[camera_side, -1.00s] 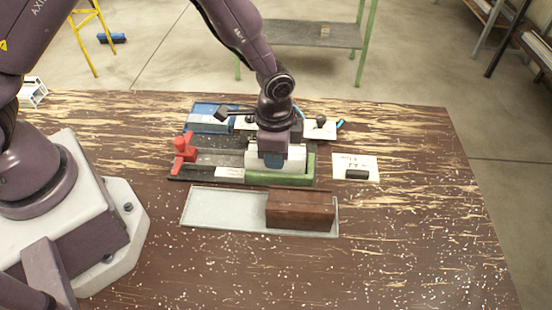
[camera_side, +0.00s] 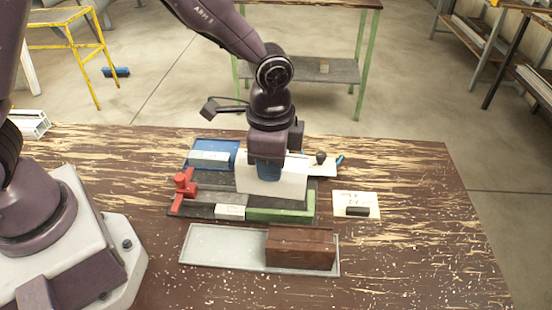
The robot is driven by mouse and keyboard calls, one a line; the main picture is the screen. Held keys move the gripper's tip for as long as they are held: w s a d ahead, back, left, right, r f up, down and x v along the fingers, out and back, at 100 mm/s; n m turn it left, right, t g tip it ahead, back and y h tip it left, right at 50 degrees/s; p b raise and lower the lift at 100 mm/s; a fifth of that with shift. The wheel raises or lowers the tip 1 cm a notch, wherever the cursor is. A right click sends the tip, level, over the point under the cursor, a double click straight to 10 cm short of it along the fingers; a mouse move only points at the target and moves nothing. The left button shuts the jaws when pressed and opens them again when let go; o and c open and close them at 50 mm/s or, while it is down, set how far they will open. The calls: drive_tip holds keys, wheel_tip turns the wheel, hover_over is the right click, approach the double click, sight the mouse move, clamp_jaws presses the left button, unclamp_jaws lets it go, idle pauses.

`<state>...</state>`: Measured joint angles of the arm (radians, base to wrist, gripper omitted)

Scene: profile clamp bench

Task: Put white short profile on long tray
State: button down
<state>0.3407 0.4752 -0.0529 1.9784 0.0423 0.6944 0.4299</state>
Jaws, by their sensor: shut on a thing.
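The white short profile (camera_side: 296,181) is a pale block in the middle of the side view. My gripper (camera_side: 269,172) is shut on it from above, with blue fingers on its near face. The profile appears raised a little above the dark clamp fixture, behind a green block (camera_side: 281,208); any gap beneath it is hard to tell. The long tray (camera_side: 212,246) is a shallow, pale grey tray in front of the fixture. A dark brown block (camera_side: 300,248) occupies its right part, and its left part is bare.
A red clamp (camera_side: 183,184) stands at the fixture's left end. A small white piece (camera_side: 230,212) lies at its front edge. A blue tray (camera_side: 225,149) with a pale block is behind. A white card (camera_side: 368,199) with a black piece lies right. The front table is clear.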

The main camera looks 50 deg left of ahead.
drive_tip(key=s+f, duration=0.4)
drive_tip(key=s, duration=0.8)
drive_tip(key=shift+n, duration=0.4)
drive_tip(key=shift+s+a+f, duration=0.1)
drive_tip(key=shift+a+f, duration=0.1)
drive_tip(key=shift+f, duration=1.4)
drive_tip(key=shift+a+f, duration=0.2)
drive_tip(key=shift+f, duration=1.4)
drive_tip(key=c, duration=0.9)
unclamp_jaws()
drive_tip(key=shift+c, duration=0.2)
drive_tip(key=shift+r, duration=0.15)
